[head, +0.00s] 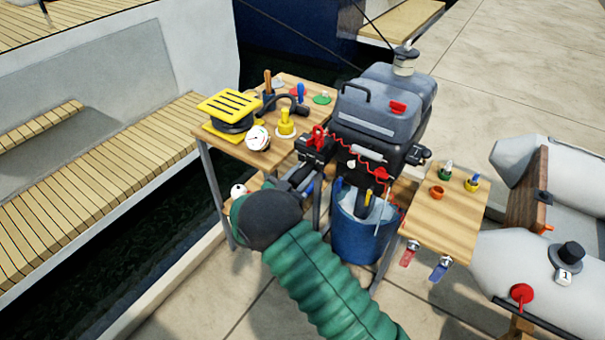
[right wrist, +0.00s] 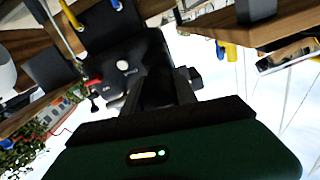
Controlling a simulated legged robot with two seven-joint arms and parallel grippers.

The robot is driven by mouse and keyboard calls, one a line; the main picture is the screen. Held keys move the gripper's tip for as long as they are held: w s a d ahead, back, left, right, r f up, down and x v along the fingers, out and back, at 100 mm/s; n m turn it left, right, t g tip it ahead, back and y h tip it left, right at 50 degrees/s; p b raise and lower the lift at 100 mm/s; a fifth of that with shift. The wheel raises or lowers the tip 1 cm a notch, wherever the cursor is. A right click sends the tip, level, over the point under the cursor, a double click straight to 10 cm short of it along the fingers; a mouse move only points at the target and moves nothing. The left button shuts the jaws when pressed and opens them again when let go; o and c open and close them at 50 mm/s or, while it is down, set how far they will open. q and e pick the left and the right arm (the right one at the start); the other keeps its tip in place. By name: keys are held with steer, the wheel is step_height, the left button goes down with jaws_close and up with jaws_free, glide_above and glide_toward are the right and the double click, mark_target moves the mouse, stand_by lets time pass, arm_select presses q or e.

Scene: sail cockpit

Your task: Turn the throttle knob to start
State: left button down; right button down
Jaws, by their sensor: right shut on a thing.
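The grey outboard motor (head: 380,108) stands upright in the middle of the head view, with a black front carrying a red cord. A black control part (head: 314,148) with a red clip (head: 318,135) juts out to its left. My right gripper (head: 304,172) reaches this part from below and is shut at its near end. The throttle knob between the fingers is mostly hidden, so its turn angle cannot be told. In the right wrist view, my dark fingers (right wrist: 168,85) close beside a black housing with a white button (right wrist: 123,66) and a red piece (right wrist: 93,82). My left gripper is out of view.
A wooden table (head: 222,143) at left holds a yellow-topped pump (head: 229,108), a gauge (head: 258,137) and small parts. A blue bucket (head: 357,238) stands below the motor. A side shelf (head: 440,225) is at right, beside a grey inflatable boat (head: 495,270).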

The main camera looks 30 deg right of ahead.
steer(key=shift+d+r, duration=0.1)
steer(key=shift+r, duration=0.05)
steer(key=m+b, duration=0.3)
steer(key=m, duration=0.2)
steer(key=shift+d+r+m+b, duration=0.1)
steer(key=shift+m+b, duration=0.55)
steer(key=shift+m, duration=0.65)
steer(key=c, duration=1.4)
jaws_free()
steer(key=shift+c, duration=0.2)
steer(key=o, duration=0.5)
steer(key=shift+w+d+f, duration=0.1)
steer(key=shift+d+f, duration=0.05)
steer(key=shift+f, duration=0.15)
